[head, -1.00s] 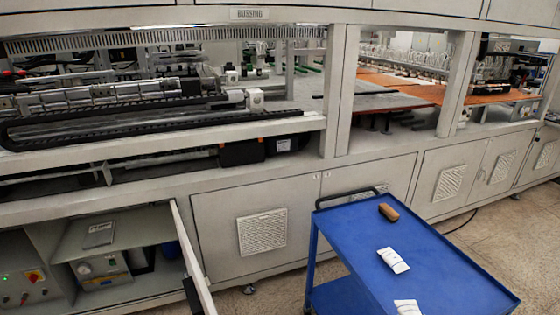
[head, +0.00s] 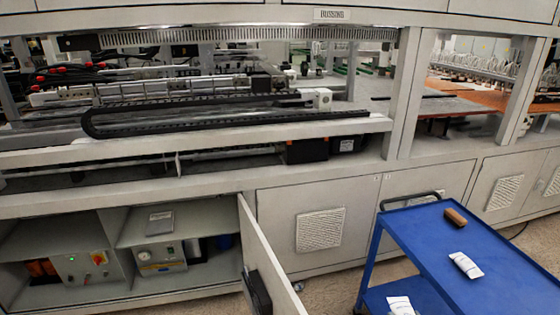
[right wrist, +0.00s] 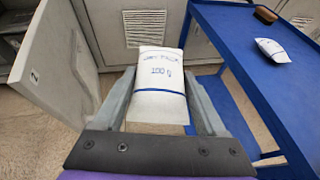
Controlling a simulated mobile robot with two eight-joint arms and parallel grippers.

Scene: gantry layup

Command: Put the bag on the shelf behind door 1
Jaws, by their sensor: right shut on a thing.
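My right gripper (right wrist: 158,105) is shut on a white bag (right wrist: 157,88) with blue writing that looks like "100 g". This bag also shows at the bottom edge of the head view (head: 400,305), in front of the blue cart. An open cabinet door (head: 268,268) stands out at lower centre left. In the right wrist view this door (right wrist: 62,60) is left of the bag, apart from it, with a label that looks like "2". Inside the open cabinet is a shelf (head: 200,230) with a flat grey item on it. No label "1" is readable. My left gripper is out of view.
Under the shelf are a gauge box (head: 160,256) and a control box (head: 88,265). Closed panels line the machine's front. A floor strip lies between door and cart.

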